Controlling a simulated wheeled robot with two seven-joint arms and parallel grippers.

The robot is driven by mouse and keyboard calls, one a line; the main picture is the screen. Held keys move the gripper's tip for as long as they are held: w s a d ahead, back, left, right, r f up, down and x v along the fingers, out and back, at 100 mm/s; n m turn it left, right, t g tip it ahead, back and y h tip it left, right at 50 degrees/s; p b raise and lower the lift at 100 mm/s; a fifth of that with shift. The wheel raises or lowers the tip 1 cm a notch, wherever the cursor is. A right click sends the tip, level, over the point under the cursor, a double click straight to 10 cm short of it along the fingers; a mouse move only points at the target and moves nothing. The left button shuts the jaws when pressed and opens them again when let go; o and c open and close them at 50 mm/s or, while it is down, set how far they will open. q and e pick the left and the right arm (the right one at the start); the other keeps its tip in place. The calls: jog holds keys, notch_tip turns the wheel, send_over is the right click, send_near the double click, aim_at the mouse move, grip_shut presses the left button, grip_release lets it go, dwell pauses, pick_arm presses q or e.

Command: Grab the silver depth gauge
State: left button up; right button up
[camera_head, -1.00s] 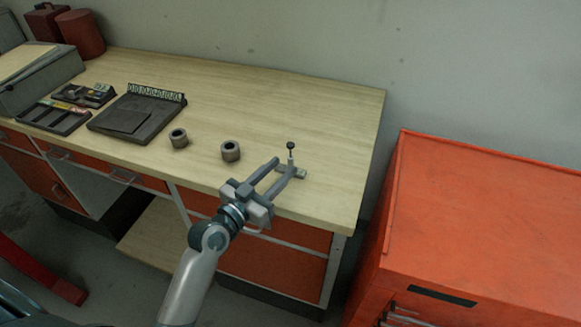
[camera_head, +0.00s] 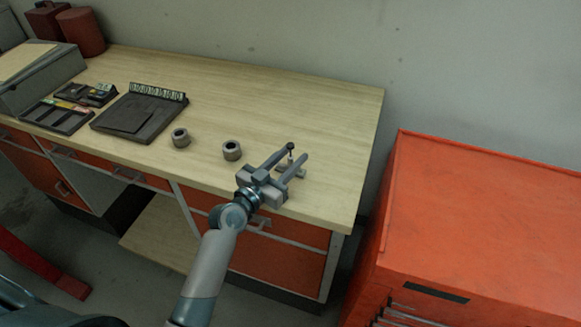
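The silver depth gauge (camera_head: 290,160) stands upright near the right front part of the wooden workbench (camera_head: 330,110). It has a dark round knob on top and a flat base, partly hidden by my gripper. My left gripper (camera_head: 298,151) reaches in from the front with its two fingers spread. The gauge's stem shows between the fingers, near their tips. The fingers look apart from it, though exact contact cannot be told. My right gripper is not in view.
Two grey metal rings (camera_head: 181,138) and (camera_head: 232,150) sit left of the gripper. A desk calendar (camera_head: 140,110) and a dark tray (camera_head: 57,117) lie farther left. An orange cabinet (camera_head: 480,210) stands right of the bench. The back right of the benchtop is clear.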

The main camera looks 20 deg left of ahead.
aim_at(291, 144)
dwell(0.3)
pick_arm(q)
grip_shut()
jog(key=shift+r, duration=0.1)
jog(key=shift+r+p, duration=0.75)
jog(key=shift+p, duration=0.05)
notch_tip(291, 144, up, 3)
jog(key=p, duration=0.3)
jog(key=shift+r, duration=0.1)
jog(key=s+d+r+p, duration=0.2)
jog(key=d+r+p, duration=0.1)
jog(key=d, duration=0.2)
jog(key=s+d+r+p, duration=0.2)
jog(key=d+r+p, duration=0.1)
jog(key=d, duration=0.3)
jog(key=shift+s, duration=0.25)
jog(key=shift+a, duration=0.1)
